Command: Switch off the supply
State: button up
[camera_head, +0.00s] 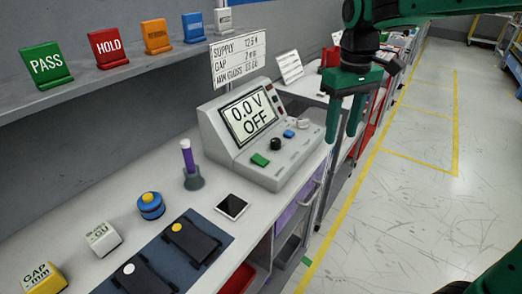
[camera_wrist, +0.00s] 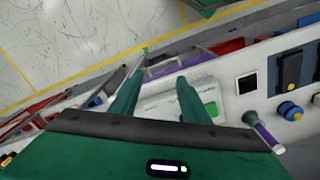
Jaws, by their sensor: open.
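The supply (camera_head: 213,130) is a grey desktop console on the bench, with a tilted display (camera_head: 249,117) reading "0.0 V OFF". Its front panel carries a green button (camera_head: 260,159), a black knob (camera_head: 275,144), a blue button (camera_head: 289,133) and a pale knob (camera_head: 303,123). My gripper (camera_head: 343,138) is open and empty, fingers pointing down, in the air to the right of the console in the head view. In the wrist view, part of the console shows between and behind the fingers, with the green button (camera_wrist: 211,109) beside the right finger, which hides some of the panel.
A sign (camera_head: 238,60) stands behind the console. Coloured cards line the shelf (camera_head: 50,94). The aisle floor is clear.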

aim_at(259, 158)
jog(key=w+a+r+n, duration=0.1)
jog(key=w+a+n, duration=0.15)
jog(key=a, duration=0.75)
jog(key=w+a+n, duration=0.2)
jog(key=a+n, duration=0.2)
jog(key=a, duration=0.5)
jog(key=shift+m, duration=0.25)
jog(key=f, duration=1)
jog(key=shift+a+f, duration=0.35)
jog(key=shift+a, duration=0.05)
jog(key=c, duration=1.1)
jog(key=shift+o, duration=0.2)
jog(key=shift+s+d+t+y, duration=0.15)
jog(key=shift+d+t+y, duration=0.1)
jog(key=shift+t+y, duration=0.45)
